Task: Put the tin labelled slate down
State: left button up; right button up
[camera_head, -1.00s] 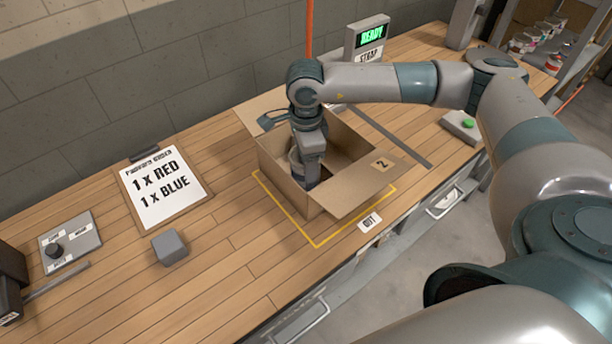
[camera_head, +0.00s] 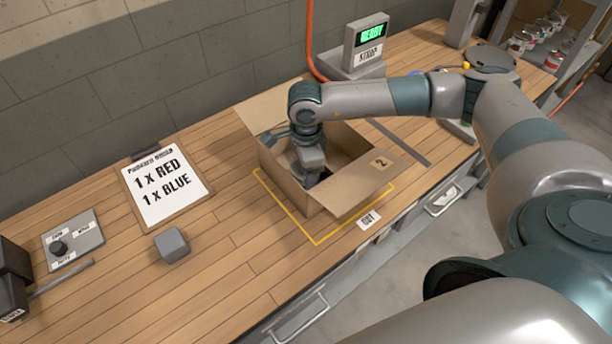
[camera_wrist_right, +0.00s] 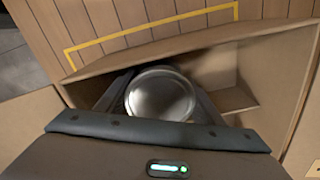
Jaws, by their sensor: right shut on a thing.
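My right gripper (camera_wrist_right: 160,100) is shut on a tin (camera_wrist_right: 160,93), whose round silver lid shows between the fingers in the right wrist view. The tin's label is not visible, so I cannot tell its colour. The gripper (camera_head: 312,178) reaches down inside an open cardboard box (camera_head: 283,183) in the head view, and the box wall hides its fingertips. I cannot tell whether the tin touches the box floor. My left gripper is not in view.
The box stands inside a yellow outline (camera_head: 318,244) on the wooden bench (camera_head: 230,270). An order board (camera_head: 165,187) reads 1 x red, 1 x blue. A grey block (camera_head: 171,245), a dial panel (camera_head: 73,240) and a READY display (camera_head: 366,45) stand around. Tins (camera_head: 552,60) sit on a far shelf.

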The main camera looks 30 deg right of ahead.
jog(key=shift+f, duration=0.15)
jog(key=o, duration=1.3)
jog(key=shift+r, duration=0.5)
notch_tip(320, 180, up, 11)
jog(key=b, duration=0.3)
jog(key=shift+r, duration=0.2)
